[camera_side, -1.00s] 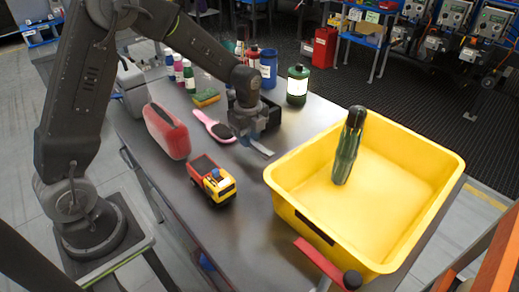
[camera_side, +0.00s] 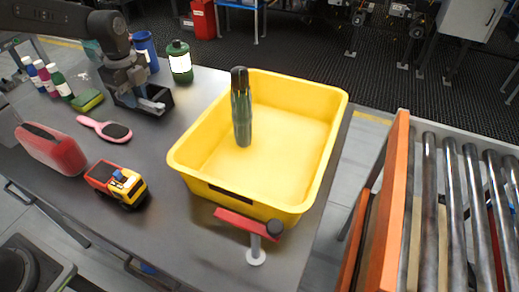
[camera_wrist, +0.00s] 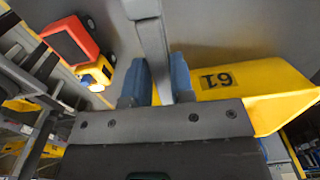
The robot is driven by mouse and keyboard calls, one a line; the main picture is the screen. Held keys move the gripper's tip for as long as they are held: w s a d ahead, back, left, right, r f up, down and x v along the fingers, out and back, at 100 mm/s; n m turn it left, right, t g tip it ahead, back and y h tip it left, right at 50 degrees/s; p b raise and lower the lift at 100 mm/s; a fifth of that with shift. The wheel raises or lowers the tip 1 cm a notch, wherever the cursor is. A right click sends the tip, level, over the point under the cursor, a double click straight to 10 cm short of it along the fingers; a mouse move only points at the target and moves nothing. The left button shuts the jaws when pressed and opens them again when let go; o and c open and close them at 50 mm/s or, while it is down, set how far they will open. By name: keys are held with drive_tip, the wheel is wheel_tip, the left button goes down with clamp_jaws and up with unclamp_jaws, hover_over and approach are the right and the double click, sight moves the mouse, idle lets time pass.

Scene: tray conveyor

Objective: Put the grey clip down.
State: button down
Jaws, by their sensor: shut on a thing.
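The grey clip (camera_wrist: 155,45) is a flat grey strip between the blue finger pads of my gripper (camera_wrist: 158,82) in the wrist view. My gripper is shut on it. In the side view my gripper (camera_side: 148,100) is low over the back part of the table, with the clip's pale end (camera_side: 154,107) showing at the fingers. A black open box (camera_side: 160,92) is right at the gripper, partly hidden by it. I cannot tell whether the clip touches the box or the table.
A yellow crate (camera_side: 183,165) with a dark green bottle (camera_side: 241,108) stands right of the gripper. A pink hairbrush (camera_side: 105,128), toy truck (camera_side: 118,183), red case (camera_side: 50,149) and green-yellow sponge (camera_side: 87,101) lie to the left and front. A green canister (camera_side: 180,62) stands behind. A roller conveyor (camera_side: 450,215) is at right.

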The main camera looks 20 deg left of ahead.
drive_tip(key=w+d+r+m, duration=0.1)
drive_tip(key=w+d+r, duration=0.15)
drive_tip(key=d, duration=0.35)
drive_tip(key=w+d+r, duration=0.2)
drive_tip(key=d+r, duration=0.1)
drive_tip(key=d, duration=0.4)
drive_tip(key=n, duration=1.5)
hover_over(286, 171)
wheel_tip(286, 171, down, 9)
wheel_tip(286, 171, down, 10)
drive_tip(key=shift+f, duration=0.1)
drive_tip(key=shift+f, duration=0.1)
drive_tip(key=c, duration=1)
unclamp_jaws()
